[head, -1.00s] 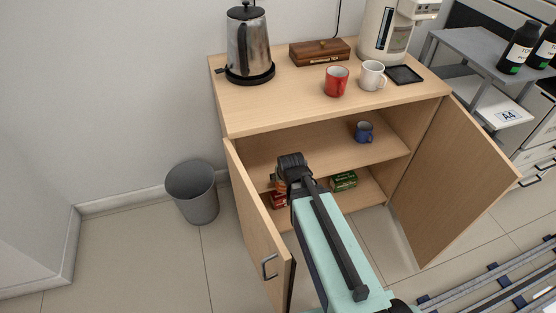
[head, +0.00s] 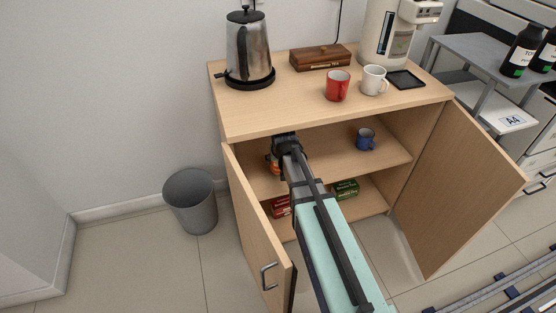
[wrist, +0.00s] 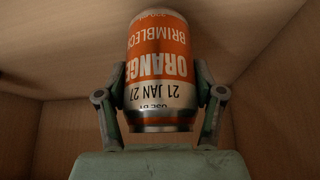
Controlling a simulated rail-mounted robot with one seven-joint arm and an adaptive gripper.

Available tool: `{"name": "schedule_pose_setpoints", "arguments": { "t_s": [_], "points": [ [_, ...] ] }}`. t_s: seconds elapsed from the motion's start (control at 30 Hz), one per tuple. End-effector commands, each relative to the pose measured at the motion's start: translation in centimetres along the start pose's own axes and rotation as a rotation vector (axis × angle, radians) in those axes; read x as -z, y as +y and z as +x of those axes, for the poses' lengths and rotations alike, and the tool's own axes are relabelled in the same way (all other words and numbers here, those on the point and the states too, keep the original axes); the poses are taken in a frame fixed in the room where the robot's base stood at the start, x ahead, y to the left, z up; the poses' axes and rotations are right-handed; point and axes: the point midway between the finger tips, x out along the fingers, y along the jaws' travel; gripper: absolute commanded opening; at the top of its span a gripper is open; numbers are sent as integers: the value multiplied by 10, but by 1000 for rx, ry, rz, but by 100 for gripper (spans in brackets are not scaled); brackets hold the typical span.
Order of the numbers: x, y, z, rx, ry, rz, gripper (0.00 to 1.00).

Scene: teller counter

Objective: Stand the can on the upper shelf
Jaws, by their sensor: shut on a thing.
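The orange and white can (wrist: 160,70) is between the two fingers of my gripper (wrist: 158,95) in the wrist view, and both fingers press on its sides. Its printing appears upside down there. In the head view my gripper (head: 285,150) is inside the open cabinet at the upper shelf (head: 330,145), toward its left side. Only an orange sliver of the can (head: 274,168) shows beside it. Whether the can's base touches the shelf is hidden. A blue mug (head: 365,139) stands on the same shelf to the right.
Both cabinet doors stand open, the left door (head: 256,225) close beside my arm and the right door (head: 460,185) farther off. Red (head: 280,206) and green (head: 346,189) boxes sit on the lower shelf. The upper shelf is clear between my gripper and the mug.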

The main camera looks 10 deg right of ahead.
Motion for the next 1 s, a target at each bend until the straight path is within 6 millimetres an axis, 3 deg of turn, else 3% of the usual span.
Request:
{"name": "schedule_pose_setpoints", "arguments": {
  "t_s": [0.07,0.17,0.6,0.63,0.7,1.0],
  "points": [
    [16,0,10,0,2,0,15],
    [5,0,18,0,0,0,15],
    [2,0,22,0,2,0,15],
    [2,0,22,0,1,0,74],
    [2,0,22,0,1,0,92],
    [2,0,22,0,1,0,92]
  ]
}}
